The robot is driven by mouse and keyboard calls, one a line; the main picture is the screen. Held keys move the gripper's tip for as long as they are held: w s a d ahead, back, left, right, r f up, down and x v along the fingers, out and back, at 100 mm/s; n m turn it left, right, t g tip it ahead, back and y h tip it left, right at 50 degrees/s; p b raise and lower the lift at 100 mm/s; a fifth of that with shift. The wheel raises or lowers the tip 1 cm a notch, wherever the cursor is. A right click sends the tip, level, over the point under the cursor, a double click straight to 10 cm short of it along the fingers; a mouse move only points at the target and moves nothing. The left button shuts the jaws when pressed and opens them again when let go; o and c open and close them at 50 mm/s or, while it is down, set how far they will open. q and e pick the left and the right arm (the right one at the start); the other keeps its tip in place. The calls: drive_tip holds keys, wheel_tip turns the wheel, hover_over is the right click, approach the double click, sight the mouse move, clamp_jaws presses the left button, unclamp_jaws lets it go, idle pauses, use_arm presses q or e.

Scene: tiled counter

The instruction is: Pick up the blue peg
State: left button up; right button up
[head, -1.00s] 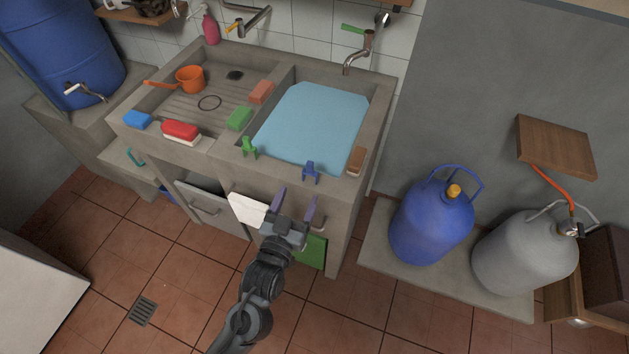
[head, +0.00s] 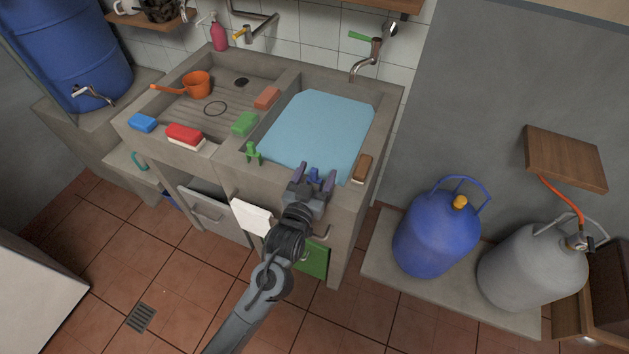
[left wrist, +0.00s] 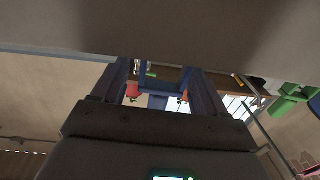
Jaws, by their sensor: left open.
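The blue peg (head: 313,173) sits on the front rim of the water-filled basin. My left gripper (head: 313,176) is open, with one finger to each side of the peg. In the left wrist view the blue peg (left wrist: 158,83) shows between the two spread fingers of the left gripper (left wrist: 160,80). I cannot tell whether either finger touches it. The gripper body hides the peg's lower part in the head view. My right gripper is not in view.
A green peg (head: 253,153) stands on the same rim to the left, and a brown brush (head: 362,168) lies to the right. Behind is the blue water (head: 318,130). A white cloth (head: 251,216) and a green cloth (head: 315,262) hang below on the front.

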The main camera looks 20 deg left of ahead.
use_arm(q)
drive_tip(key=shift+w, duration=0.1)
drive_tip(key=c, duration=1)
drive_tip(key=shift+c, duration=0.2)
